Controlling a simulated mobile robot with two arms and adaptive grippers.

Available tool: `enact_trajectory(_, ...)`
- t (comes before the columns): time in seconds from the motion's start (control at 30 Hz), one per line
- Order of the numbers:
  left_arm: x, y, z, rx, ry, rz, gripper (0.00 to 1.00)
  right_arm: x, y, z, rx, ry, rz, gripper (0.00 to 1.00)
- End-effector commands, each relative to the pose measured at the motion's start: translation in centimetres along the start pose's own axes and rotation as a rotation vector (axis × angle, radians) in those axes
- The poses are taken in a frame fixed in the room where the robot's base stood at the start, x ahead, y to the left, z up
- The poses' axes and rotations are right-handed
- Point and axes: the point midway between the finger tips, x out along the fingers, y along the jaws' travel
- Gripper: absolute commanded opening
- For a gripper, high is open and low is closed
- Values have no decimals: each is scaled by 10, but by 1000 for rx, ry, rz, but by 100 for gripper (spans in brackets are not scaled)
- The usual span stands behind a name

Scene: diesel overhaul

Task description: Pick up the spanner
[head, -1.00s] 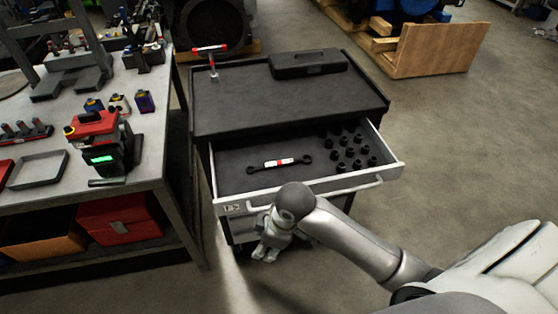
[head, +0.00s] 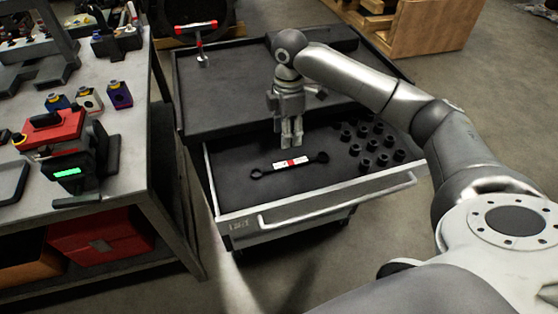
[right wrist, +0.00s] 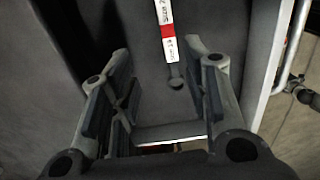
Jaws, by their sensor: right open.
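The spanner (head: 289,163) is dark with a white and red label at its middle. It lies flat in the open drawer (head: 232,190) of the tool cart. My right gripper (head: 291,143) points down over the drawer, just behind the spanner in the head view, and is apart from it. In the right wrist view the spanner (right wrist: 167,32) runs down from the top edge, and its lower end shows between the open fingers of my right gripper (right wrist: 158,110). Its other end is out of that view. My left gripper is not in view.
Several black sockets (head: 372,146) stand in the drawer to the right of the spanner. A red-handled tool (head: 196,27) stands on the cart top (head: 215,85). A workbench (head: 120,155) with a red device (head: 50,133) stands on the left. The drawer's handle (head: 340,205) faces the front.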

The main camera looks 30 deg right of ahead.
Motion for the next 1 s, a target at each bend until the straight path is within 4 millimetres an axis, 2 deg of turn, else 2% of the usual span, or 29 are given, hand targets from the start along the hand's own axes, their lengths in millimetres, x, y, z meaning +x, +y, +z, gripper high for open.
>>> enact_trajectory(0.07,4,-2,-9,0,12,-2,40,5,1,2,1,-1,-2,43)
enact_trajectory(0.17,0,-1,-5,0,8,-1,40,16,0,3,1,-1,-5,43)
enact_trajectory(0.4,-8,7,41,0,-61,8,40,50,0,2,1,-1,-3,43)
enact_trajectory(0.47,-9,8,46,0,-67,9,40,54,0,2,1,0,-2,43)
enact_trajectory(0.57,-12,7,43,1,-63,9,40,61,-1,3,1,-1,-3,43)
enact_trajectory(0.83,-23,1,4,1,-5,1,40,99,-6,6,1,-1,-3,43)
enact_trajectory(1.0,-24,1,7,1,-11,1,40,109,-5,6,0,0,0,43)
